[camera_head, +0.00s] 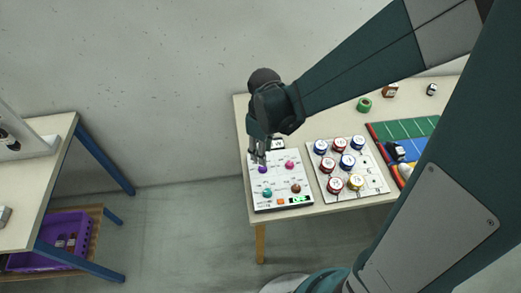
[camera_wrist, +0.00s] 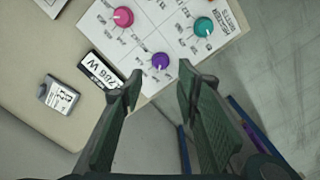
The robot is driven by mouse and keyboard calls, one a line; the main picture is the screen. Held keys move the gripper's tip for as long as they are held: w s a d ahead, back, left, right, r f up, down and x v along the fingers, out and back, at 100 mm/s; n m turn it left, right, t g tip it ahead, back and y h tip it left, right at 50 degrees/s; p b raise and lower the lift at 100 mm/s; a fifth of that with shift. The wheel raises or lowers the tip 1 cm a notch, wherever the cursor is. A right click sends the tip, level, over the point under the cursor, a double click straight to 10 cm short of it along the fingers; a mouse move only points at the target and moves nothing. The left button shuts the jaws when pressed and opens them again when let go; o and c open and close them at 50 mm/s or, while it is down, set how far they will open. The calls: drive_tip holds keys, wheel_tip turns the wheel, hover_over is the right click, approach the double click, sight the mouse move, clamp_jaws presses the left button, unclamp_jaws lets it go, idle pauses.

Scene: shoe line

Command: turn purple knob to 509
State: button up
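The purple knob (camera_wrist: 160,61) sits on a white panel (camera_wrist: 147,20) with printed tick marks around it. In the wrist view it lies just beyond and between my fingertips. My gripper (camera_wrist: 158,82) is open, with a wide empty gap between its two fingers, and does not touch the knob. In the head view my gripper (camera_head: 259,158) hangs above the panel's upper left, close over the purple knob (camera_head: 263,170). The panel also carries a pink knob (camera_head: 290,165), a teal knob (camera_head: 267,193) and a brown knob (camera_head: 296,188). A small green display (camera_head: 300,200) is at its lower right; its digits are too small to read.
A black-framed label (camera_wrist: 101,72) and a small grey box (camera_wrist: 58,94) lie close to the panel. A board with several round red and blue pieces (camera_head: 346,162) is to its right. A green ring (camera_head: 364,105) is farther back.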

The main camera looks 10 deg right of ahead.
sight(263, 168)
drive_tip(key=shift+f, duration=0.2)
idle(0.4)
drive_tip(key=shift+f+b, duration=0.55)
drive_tip(key=shift+f, duration=3.25)
drive_tip(key=c, duration=0.9)
